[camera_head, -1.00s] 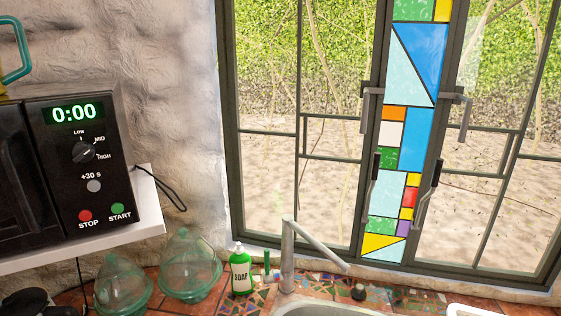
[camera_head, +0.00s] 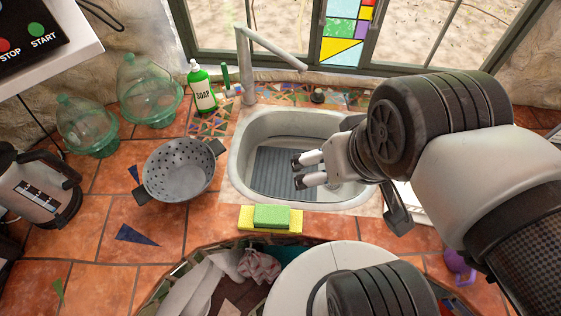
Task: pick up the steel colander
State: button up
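The steel colander (camera_head: 178,170) is a grey bowl with holes and two dark side handles. It sits upright on the orange tile counter, left of the sink, and looks empty. My gripper (camera_head: 298,172) is over the sink basin, to the right of the colander and apart from it. Its two light fingers with dark tips point left, with a small gap between them and nothing held.
The sink (camera_head: 240,140) has a tall faucet (camera_head: 246,65) behind it. A green soap bottle (camera_head: 201,88) and glass domes (camera_head: 150,90) stand behind the colander. A kettle (camera_head: 38,188) is at left. A sponge (camera_head: 271,215) lies at the sink's front. Tiles before the colander are clear.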

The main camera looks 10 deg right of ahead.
aim_at(180, 171)
jog(key=u, duration=1.25)
